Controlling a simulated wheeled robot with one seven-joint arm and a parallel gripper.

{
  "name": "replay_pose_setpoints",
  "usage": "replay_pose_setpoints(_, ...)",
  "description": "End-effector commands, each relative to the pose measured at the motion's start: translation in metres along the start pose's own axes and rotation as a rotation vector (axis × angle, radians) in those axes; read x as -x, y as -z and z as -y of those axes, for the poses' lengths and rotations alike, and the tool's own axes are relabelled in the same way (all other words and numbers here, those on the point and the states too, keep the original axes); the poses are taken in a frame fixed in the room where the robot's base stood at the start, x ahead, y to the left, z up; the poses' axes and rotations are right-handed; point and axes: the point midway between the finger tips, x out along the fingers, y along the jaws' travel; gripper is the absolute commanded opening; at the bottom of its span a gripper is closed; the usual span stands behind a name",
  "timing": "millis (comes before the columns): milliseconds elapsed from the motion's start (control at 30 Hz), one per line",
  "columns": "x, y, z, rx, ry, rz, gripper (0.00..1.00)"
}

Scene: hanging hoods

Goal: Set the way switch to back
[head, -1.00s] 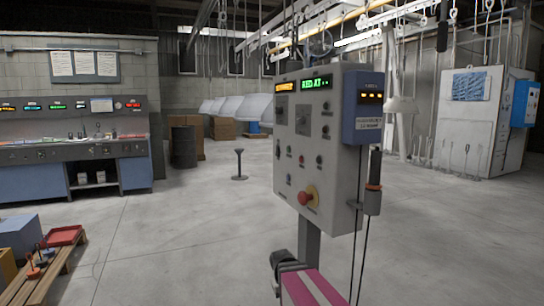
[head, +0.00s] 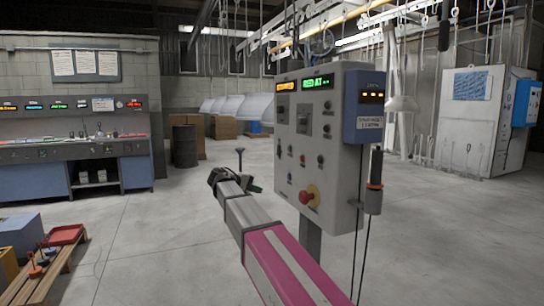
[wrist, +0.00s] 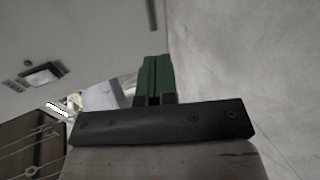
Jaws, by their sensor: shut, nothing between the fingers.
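The grey control panel (head: 345,150) stands on a post at the centre of the head view. Its face carries several small knobs and buttons, a red mushroom knob (head: 308,195) on a yellow base, and two lit displays. I cannot tell which knob is the way switch; the labels are too small to read. My gripper (head: 256,188) is at the lower left of the panel face, pointing towards it. Its green fingers (wrist: 153,78) are shut and empty in the wrist view. A pale surface with a dark-framed square fills the upper left of that view.
A blue box (head: 370,105) and a hanging pendant (head: 375,180) with cables are on the panel's right side. A console desk (head: 75,165) stands at the left, near a dark drum (head: 185,146). A low wooden bench (head: 50,280) is at lower left. The floor between is clear.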

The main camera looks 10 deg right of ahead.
Motion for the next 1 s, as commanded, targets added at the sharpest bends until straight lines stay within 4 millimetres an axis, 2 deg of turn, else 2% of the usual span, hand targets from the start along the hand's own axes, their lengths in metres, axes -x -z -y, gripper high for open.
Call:
replay_pose_setpoints(33, 0.019, 0.012, -0.021, -0.009, -0.044, 0.002, 0.00)
replay_pose_setpoints(200, 0.069, 0.022, -0.077, -0.042, -0.173, 0.025, 0.00)
replay_pose_setpoints(300, 0.090, 0.024, -0.100, -0.058, -0.223, 0.038, 0.00)
replay_pose_setpoints(400, 0.104, 0.024, -0.113, -0.070, -0.255, 0.045, 0.00)
replay_pose_setpoints(600, 0.112, 0.023, -0.121, -0.077, -0.274, 0.052, 0.00)
replay_pose_setpoints(867, 0.110, 0.023, -0.121, -0.077, -0.273, 0.052, 0.00)
replay_pose_setpoints(1000, 0.103, 0.022, -0.122, -0.077, -0.273, 0.052, 0.00)
